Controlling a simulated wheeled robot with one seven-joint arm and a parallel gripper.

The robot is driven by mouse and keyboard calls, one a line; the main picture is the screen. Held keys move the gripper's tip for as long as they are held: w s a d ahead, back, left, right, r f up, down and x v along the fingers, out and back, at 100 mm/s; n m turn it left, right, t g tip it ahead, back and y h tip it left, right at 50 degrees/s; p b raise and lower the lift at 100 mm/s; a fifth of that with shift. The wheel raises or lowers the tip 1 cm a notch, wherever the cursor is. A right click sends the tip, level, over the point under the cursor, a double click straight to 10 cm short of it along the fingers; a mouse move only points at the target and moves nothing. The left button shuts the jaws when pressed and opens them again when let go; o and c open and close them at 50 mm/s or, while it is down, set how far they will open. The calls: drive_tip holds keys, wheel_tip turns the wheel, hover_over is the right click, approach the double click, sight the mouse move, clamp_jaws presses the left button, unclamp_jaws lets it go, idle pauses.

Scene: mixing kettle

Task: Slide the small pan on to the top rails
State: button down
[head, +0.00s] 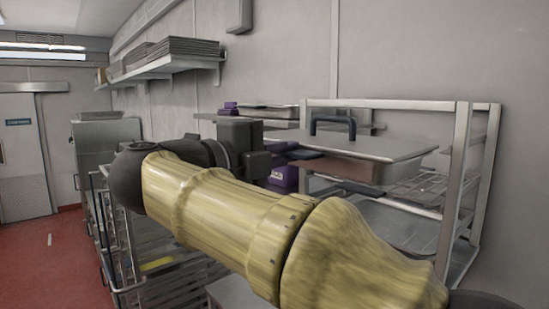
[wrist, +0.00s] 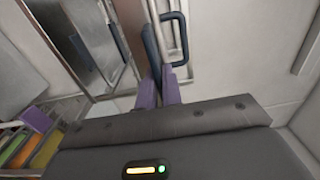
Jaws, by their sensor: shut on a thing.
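The small pan (head: 365,172) is a shallow steel pan with a flat lid (head: 385,147) and a dark blue arched handle (head: 333,122) on top. It sits level at the upper part of the open metal rack (head: 462,150), its left end overlapping the rack's left post. I cannot tell whether it rests on the top rails. My gripper (head: 303,154) is shut at the pan's left end. The exact grip is partly hidden.
Lower wire shelves (head: 425,187) show in the rack. A wall shelf (head: 165,65) with stacked trays is at upper left. A wire trolley (head: 150,265) stands under my arm. The red floor (head: 50,255) is clear at left.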

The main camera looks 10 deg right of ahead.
sight(324, 139)
drive_tip(key=shift+b+x, duration=0.95)
drive_tip(key=shift+x, duration=3.9)
drive_tip(key=shift+r, duration=0.1)
drive_tip(key=shift+d, duration=0.1)
drive_tip(key=shift+p+x, duration=0.35)
drive_tip(key=shift+x, duration=5.1)
drive_tip(key=shift+d, duration=0.2)
drive_tip(key=shift+w+d+f, duration=0.2)
drive_tip(key=shift+d+f, duration=0.05)
drive_tip(key=shift+f, duration=0.05)
